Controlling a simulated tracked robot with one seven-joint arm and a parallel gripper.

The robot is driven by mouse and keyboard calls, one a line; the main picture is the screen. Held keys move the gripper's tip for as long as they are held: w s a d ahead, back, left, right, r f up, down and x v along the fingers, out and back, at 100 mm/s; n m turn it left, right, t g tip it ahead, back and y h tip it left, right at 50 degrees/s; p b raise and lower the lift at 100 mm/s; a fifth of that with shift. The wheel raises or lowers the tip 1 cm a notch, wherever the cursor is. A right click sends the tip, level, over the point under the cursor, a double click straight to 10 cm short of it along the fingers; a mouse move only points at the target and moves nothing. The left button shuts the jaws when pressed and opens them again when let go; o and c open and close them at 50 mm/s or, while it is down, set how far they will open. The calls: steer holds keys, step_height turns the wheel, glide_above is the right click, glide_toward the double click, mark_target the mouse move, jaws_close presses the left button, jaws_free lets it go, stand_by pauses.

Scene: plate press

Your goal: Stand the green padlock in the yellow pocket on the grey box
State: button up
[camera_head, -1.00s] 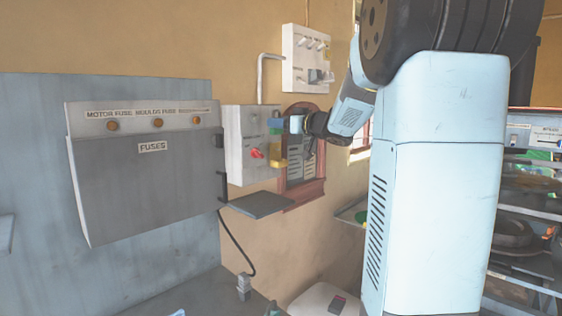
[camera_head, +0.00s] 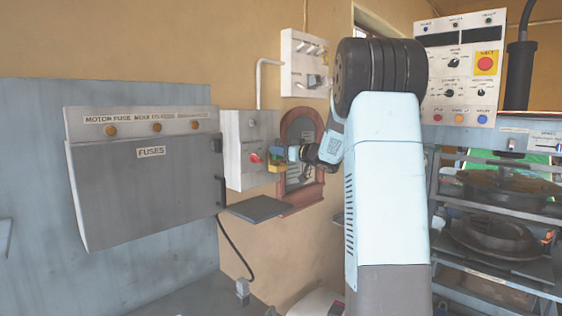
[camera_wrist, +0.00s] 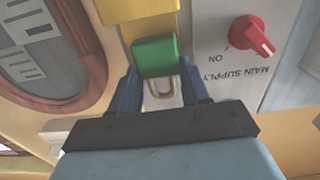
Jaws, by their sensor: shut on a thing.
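The green padlock (camera_wrist: 155,57) is between my gripper's fingertips (camera_wrist: 159,67) in the wrist view, which shows the box upside down. My blue fingers are shut on it, and its pale shackle (camera_wrist: 162,90) points back towards my palm. The yellow pocket (camera_wrist: 135,10) is just beyond the padlock body, with a yellow strip between them in the picture. I cannot tell whether they touch. The grey box (camera_head: 233,150) is on the wall in the head view, with the yellow pocket (camera_head: 278,168) at its right side and my gripper there. The padlock is too small to make out there.
A red MAIN SUPPLY switch (camera_wrist: 253,36) is on the box face close to the pocket. An arched red-brown frame (camera_head: 303,195) is right of the box. A dark shelf (camera_head: 258,208) juts out below. A large fuse cabinet (camera_head: 145,180) is at left.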

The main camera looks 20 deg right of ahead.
mark_target(282, 170)
steer(key=shift+w+d+f, duration=0.1)
steer(key=shift+w+f, duration=0.05)
steer(key=shift+f, duration=0.8)
steer(key=shift+w+f, duration=0.15)
steer(key=shift+f, duration=0.8)
steer(key=shift+f, duration=0.1)
steer(key=o, duration=1.1)
steer(key=shift+o, duration=0.2)
